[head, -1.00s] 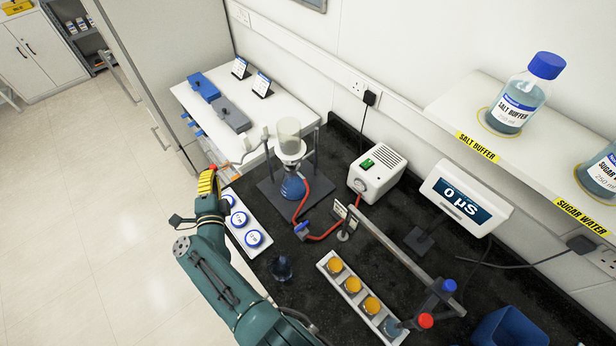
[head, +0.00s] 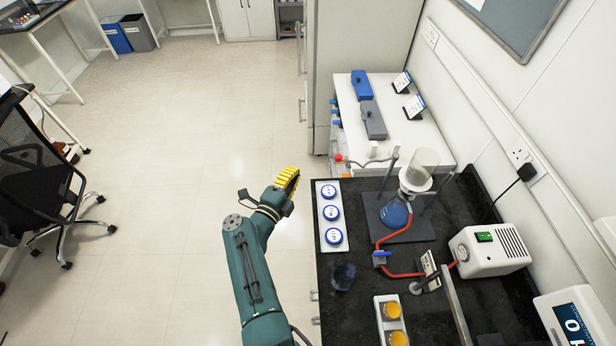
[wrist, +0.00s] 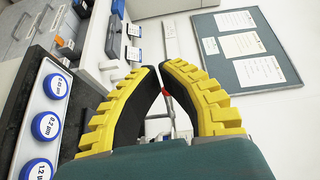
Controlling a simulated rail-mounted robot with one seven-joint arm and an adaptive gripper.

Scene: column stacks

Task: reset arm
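My gripper (head: 288,178) has yellow ribbed fingers and is held out over the floor side of the black bench, left of the white tray of blue-lidded containers (head: 331,212). In the wrist view, the fingertips of my gripper (wrist: 161,67) come together with nothing held between them. The white tray with its round blue-rimmed lids (wrist: 46,126) shows at the left of the wrist view. My teal arm reaches up from the bottom of the head view.
On the black bench (head: 345,285) stand a blue flask (head: 395,214) with a filter cup, red tubing, a white pump box (head: 490,248) and a dark glass vessel (head: 344,276). A wheeled chair (head: 45,190) stands far left. The floor (head: 170,190) between is clear.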

